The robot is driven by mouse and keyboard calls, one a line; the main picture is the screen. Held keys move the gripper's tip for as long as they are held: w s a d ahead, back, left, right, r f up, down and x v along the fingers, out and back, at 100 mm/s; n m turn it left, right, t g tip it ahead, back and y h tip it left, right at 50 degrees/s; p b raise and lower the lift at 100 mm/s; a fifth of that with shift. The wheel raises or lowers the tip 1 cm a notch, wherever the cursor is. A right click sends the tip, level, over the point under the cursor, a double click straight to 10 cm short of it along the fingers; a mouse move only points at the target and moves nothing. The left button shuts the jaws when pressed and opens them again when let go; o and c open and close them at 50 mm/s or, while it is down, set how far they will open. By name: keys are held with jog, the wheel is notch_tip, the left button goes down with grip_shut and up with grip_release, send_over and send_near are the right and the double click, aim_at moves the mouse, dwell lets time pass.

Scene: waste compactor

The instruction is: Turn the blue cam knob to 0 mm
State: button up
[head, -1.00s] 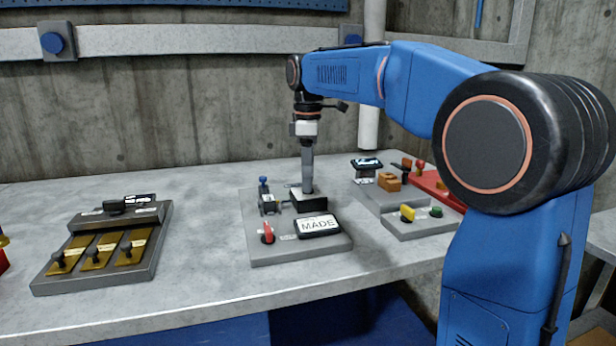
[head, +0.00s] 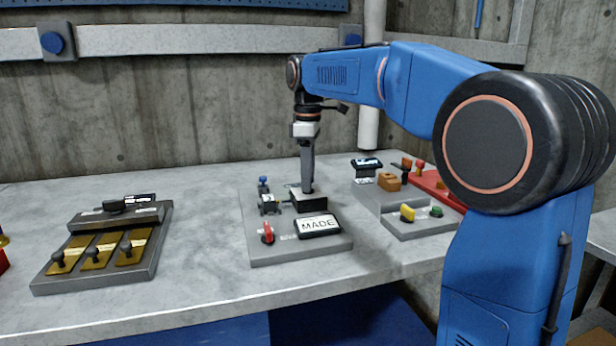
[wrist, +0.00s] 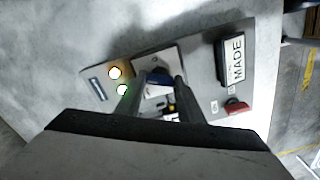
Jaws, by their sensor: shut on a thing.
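The blue cam knob (wrist: 158,77) shows between the fingers in the wrist view, on a pale plate. In the head view my gripper (head: 307,190) points straight down at the top of a black block (head: 312,204) on the grey panel (head: 262,252). Its fingers are closed around the knob, which they hide in the head view. My gripper also shows in the wrist view (wrist: 160,82), one finger on each side of the knob. The knob's scale and pointer cannot be read.
On the same panel are a "MADE" display (head: 318,225), a red knob (head: 267,233) and a small blue-topped fixture (head: 264,183). Two lit lamps (wrist: 115,73) show in the wrist view. A yellow-plated lever panel (head: 140,210) stands left. Bare table separates the panels.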

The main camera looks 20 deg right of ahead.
jog(key=m, duration=0.6)
jog(key=shift+m, duration=0.4)
jog(key=m, duration=0.5)
jog(key=shift+m, duration=0.4)
jog(key=o, duration=1.1)
jog(key=shift+c, duration=0.2)
notch_tip(320, 180, up, 17)
jog(key=shift+r, duration=0.2)
